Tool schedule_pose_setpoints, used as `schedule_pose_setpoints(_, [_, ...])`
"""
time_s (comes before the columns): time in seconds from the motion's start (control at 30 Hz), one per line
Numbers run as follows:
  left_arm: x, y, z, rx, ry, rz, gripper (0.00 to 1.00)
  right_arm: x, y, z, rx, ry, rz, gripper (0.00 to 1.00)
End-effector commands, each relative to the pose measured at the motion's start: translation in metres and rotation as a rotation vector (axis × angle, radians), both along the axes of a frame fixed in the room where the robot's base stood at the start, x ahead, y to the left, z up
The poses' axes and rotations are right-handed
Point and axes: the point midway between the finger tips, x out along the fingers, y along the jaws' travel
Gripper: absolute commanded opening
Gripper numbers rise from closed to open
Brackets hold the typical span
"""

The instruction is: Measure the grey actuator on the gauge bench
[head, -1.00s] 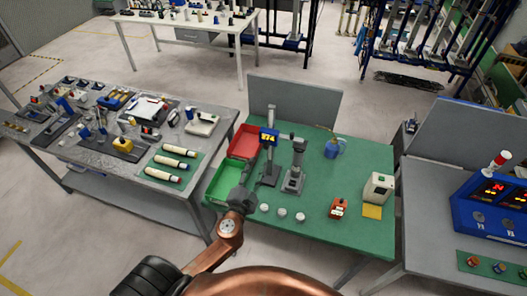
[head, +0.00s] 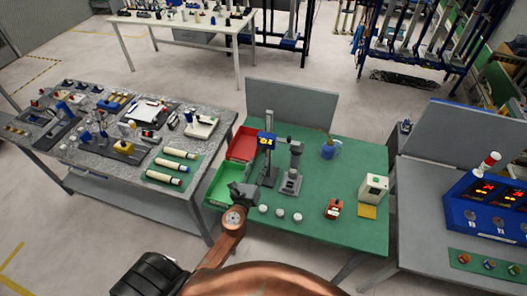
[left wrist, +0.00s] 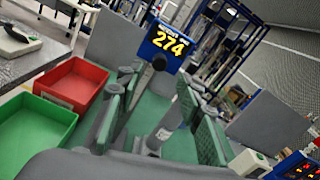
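The gauge bench has a green top (head: 335,225). A gauge stand (head: 269,165) with a blue display (head: 265,139) stands on it; in the left wrist view the display (left wrist: 168,46) reads 274. Right of it stands a grey upright cylindrical device (head: 291,172) on a square base; I cannot tell whether it is the grey actuator. My left gripper (head: 241,191) is above the bench's left front part, close to the green bin. In the left wrist view its green-padded fingers (left wrist: 158,122) are apart, and a grey cylinder shows beyond them. My right gripper is out of view.
A red bin (head: 243,143) and green bin (head: 225,185) line the bench's left edge. White round pieces (head: 280,213), an orange-red block (head: 334,209), a white box (head: 374,187) and a blue mug (head: 330,150) stand on it. A granite bench (head: 90,150) is at left.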

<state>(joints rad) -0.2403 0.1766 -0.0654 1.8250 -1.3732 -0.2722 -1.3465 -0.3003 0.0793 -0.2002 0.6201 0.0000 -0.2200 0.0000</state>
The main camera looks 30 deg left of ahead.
Motion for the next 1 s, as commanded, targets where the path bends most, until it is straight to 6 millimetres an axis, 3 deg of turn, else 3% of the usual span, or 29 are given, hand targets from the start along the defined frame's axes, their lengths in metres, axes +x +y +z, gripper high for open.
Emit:
schedule_pose_setpoints(0.43, [0.062,0.014,0.001,-0.003,-0.002,-0.001,0.34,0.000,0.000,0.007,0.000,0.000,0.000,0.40])
schedule_pose_setpoints(0.83, [0.070,0.017,0.001,-0.004,-0.002,0.000,0.34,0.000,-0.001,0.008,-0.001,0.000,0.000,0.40])
schedule_pose_setpoints(1.0, [0.070,0.017,0.001,-0.004,-0.002,0.000,0.23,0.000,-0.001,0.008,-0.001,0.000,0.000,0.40])
